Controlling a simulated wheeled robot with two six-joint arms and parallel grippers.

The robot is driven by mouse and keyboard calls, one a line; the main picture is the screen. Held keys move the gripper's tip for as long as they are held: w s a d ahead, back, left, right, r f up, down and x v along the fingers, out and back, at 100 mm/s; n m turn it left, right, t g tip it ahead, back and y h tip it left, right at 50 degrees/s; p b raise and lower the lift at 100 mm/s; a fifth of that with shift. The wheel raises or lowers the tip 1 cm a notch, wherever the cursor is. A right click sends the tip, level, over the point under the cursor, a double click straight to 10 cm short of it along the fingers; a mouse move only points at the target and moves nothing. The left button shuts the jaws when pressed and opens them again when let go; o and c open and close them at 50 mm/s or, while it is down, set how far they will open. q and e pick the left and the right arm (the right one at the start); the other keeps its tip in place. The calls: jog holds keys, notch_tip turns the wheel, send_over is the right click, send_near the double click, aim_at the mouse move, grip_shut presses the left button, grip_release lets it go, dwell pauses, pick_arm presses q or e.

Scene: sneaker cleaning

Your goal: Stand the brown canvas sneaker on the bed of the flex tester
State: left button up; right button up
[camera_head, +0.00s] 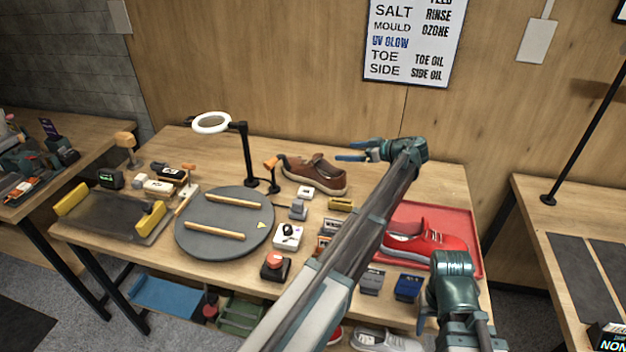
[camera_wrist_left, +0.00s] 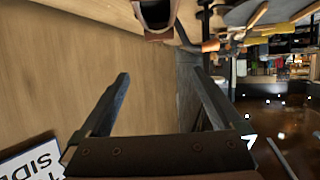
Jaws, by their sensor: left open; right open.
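The brown canvas sneaker (camera_head: 315,175) rests upright on the table's back half, near the wall, with its white sole down. It also shows in the left wrist view (camera_wrist_left: 157,14), cut off at the top edge. My left gripper (camera_head: 352,153) is open and empty, just right of and above the sneaker in the picture, its fingers pointing left. A flat grey plate with a yellow block at each end (camera_head: 112,216), at the table's left, looks like the flex tester's bed; it is bare. My right gripper (camera_head: 424,318) is low at the right front, partly hidden by its own wrist.
A round grey turntable (camera_head: 225,240) with two wooden bars lies between plate and sneaker. A ring lamp (camera_head: 211,123) on a black post rises behind it. A red sneaker (camera_head: 425,240) sits in a red tray (camera_head: 462,226) at right. Small boxes crowd the table's middle.

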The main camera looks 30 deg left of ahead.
pick_arm(q)
notch_tip(320, 180, down, 6)
jog(key=b, duration=0.4)
jog(key=shift+r, duration=0.2)
jog(key=b, duration=0.3)
send_near(318, 165)
jog(key=a, duration=0.1)
jog(key=s, duration=0.1)
jog(key=a, duration=0.1)
jog(key=shift+s+a+r, duration=0.25)
jog(key=shift+a, duration=0.4)
jog(key=shift+f+b, duration=0.1)
jog(key=shift+b, duration=0.2)
jog(key=b+x, duration=0.2)
jog(key=x, duration=0.3)
jog(key=shift+a+f, duration=0.1)
jog(key=shift+f, duration=0.1)
jog(key=shift+r, duration=0.1)
jog(key=shift+c, duration=0.2)
jog(key=c, duration=1.4)
